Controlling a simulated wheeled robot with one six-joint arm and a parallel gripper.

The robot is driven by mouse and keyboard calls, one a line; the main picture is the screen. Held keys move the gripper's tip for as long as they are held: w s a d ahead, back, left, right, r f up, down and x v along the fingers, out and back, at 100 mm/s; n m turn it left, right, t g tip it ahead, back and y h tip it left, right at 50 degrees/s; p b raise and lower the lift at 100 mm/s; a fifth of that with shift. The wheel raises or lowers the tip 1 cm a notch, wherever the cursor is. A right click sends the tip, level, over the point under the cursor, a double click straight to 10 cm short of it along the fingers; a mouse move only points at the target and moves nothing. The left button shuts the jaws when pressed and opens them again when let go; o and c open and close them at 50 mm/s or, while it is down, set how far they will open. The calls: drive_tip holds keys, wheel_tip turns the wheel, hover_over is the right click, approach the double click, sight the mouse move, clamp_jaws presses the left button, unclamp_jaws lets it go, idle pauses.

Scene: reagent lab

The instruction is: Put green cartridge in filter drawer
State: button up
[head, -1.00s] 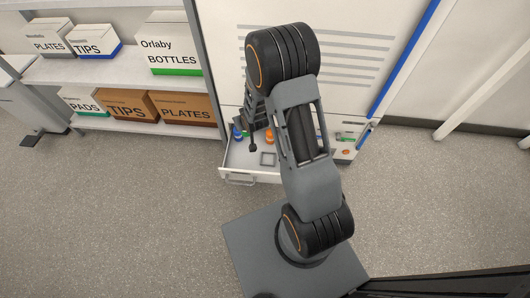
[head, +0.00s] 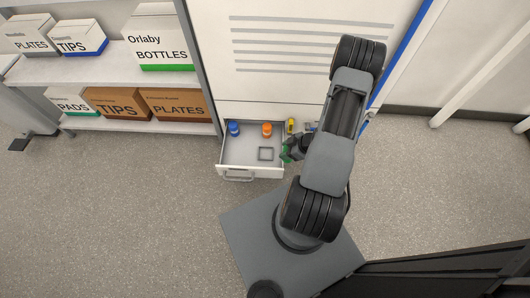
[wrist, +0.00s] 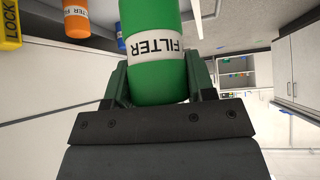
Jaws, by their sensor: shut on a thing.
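The green cartridge (wrist: 152,22) with a white FILTER label fills the upper middle of the wrist view. My gripper (wrist: 158,84) is shut on it, one finger on each side. In the head view the green cartridge (head: 285,156) and my gripper (head: 289,150) are at the right edge of the open filter drawer (head: 235,150). Their height over the drawer is hard to tell. The drawer holds a blue cartridge (head: 234,129), an orange cartridge (head: 267,129) and an empty square frame (head: 265,153) near its front right.
A yellow LOCK item (head: 291,125) is beside the drawer on the right; it also shows in the wrist view (wrist: 9,24). White cabinet front rises behind the drawer. Shelves with labelled boxes (head: 119,104) stand at left. The floor left of the drawer is clear.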

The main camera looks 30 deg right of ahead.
drive_tip(key=w+a+f+b, duration=0.1)
drive_tip(key=w+f+b, duration=0.1)
drive_tip(key=w+f, duration=0.1)
drive_tip(key=w+a+f+b, duration=0.2)
drive_tip(key=w+f, duration=0.1)
drive_tip(key=w, duration=0.2)
drive_tip(key=w+a+f+b, duration=0.1)
drive_tip(key=w+f+b, duration=0.1)
drive_tip(key=w+f, duration=0.1)
drive_tip(key=shift+w+a+f, duration=0.15)
drive_tip(key=shift+w+f, duration=0.2)
drive_tip(key=shift+w, duration=0.15)
drive_tip(key=shift+w+f+b, duration=0.2)
drive_tip(key=shift+f+b, duration=0.8)
drive_tip(key=shift+f, duration=0.6)
drive_tip(key=shift+f, duration=0.15)
drive_tip(key=o, duration=0.9)
drive_tip(key=shift+o, duration=0.2)
